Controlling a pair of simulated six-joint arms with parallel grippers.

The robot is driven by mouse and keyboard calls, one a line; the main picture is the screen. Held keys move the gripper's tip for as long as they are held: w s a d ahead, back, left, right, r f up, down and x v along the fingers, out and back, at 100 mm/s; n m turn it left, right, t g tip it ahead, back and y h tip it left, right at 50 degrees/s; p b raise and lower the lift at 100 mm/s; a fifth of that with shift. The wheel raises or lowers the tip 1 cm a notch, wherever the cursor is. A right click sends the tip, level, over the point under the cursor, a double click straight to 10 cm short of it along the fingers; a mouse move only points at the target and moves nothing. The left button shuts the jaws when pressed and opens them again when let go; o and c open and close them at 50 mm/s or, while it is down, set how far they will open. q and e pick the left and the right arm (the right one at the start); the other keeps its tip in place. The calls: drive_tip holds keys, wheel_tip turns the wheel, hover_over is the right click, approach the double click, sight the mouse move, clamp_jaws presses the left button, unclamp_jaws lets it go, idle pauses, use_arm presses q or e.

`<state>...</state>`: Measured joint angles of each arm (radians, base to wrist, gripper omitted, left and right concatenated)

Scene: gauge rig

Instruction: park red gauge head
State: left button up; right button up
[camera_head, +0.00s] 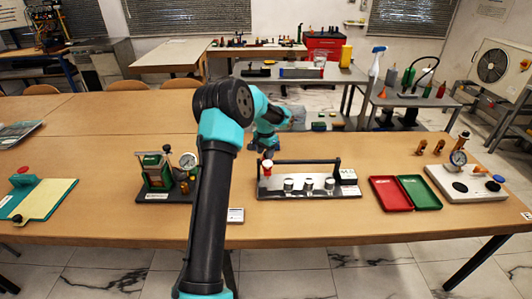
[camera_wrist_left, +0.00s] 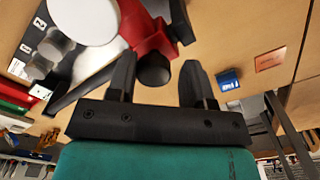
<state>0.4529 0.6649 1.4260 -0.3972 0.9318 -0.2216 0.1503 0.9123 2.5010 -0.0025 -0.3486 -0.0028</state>
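A small red head (camera_head: 267,163) stands at the left end of a metal rig plate (camera_head: 310,191) in the head view. In the left wrist view the red body (camera_wrist_left: 150,36) has a black knob, and a large white disc shows beside it. My left gripper (camera_head: 265,149) points down just above the red head. In the wrist view its two fingers (camera_wrist_left: 158,88) are apart, with the black knob in the gap. A space shows on the knob's right; whether the left finger touches the red body I cannot tell. My right gripper is not in view.
The rig plate carries a black handle bar (camera_head: 310,161) and several silver knobs. Red tray (camera_head: 390,194) and green tray (camera_head: 419,192) lie to its right, then a white gauge base (camera_head: 468,183). A green gauge stand (camera_head: 158,171) is left of the rig.

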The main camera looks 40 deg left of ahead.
use_arm(q)
drive_tip(key=shift+o, duration=1.2)
drive_tip(key=shift+d, duration=0.1)
wheel_tip(320, 180, up, 17)
drive_tip(key=shift+r, duration=0.2)
